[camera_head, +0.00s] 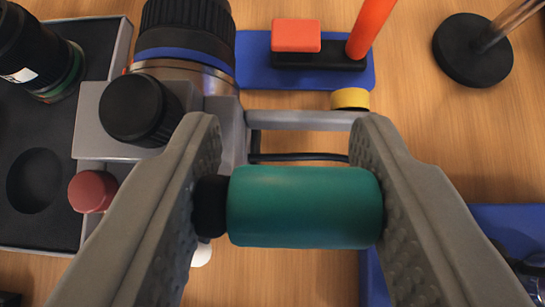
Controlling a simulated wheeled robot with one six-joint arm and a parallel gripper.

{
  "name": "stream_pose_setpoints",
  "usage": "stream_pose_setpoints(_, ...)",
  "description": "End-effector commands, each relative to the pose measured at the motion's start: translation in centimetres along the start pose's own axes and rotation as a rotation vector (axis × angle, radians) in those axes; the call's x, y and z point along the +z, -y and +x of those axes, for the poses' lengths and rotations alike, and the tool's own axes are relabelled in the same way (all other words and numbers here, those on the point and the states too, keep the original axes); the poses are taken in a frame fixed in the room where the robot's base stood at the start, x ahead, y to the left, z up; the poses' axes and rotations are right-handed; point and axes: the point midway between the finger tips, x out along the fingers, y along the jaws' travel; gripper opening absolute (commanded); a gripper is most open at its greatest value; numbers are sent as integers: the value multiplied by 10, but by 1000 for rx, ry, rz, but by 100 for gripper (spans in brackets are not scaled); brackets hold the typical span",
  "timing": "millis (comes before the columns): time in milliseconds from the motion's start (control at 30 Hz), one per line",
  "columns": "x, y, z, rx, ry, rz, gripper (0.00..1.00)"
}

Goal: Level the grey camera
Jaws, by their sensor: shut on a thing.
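The grey camera (92,125) is at the upper left, a grey body seen from above. A large black lens with a blue ring (186,52) points away from it toward the top edge. A black knob (135,108) and a dark red knob (92,191) are on or against the body. My gripper (283,150) is shut on a teal cylinder (305,207) with a black end piece (210,205), lying crosswise between the two finger pads. Whether the cylinder joins the camera is hidden by the left finger. I cannot tell whether the camera is tilted.
A dark foam tray (35,225) with a round hollow lies at the left, with another black lens (35,52). A blue stand with orange parts (258,68) is at the top. A round black base (470,52) stands upper right, and a blue mat (500,225) lies lower right. Wood shows between.

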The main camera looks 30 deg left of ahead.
Motion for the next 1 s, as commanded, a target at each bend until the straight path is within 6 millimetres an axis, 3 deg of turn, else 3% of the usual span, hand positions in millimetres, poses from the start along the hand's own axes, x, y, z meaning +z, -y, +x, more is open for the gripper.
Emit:
stream_pose_setpoints(933, -5, -6, 8, 11, 99, 1, 1)
stream_pose_setpoints(967, -5, -6, 8, 11, 99, 2, 48)
stream_pose_setpoints(1000, -5, -6, 8, 10, 99, 2, 56)
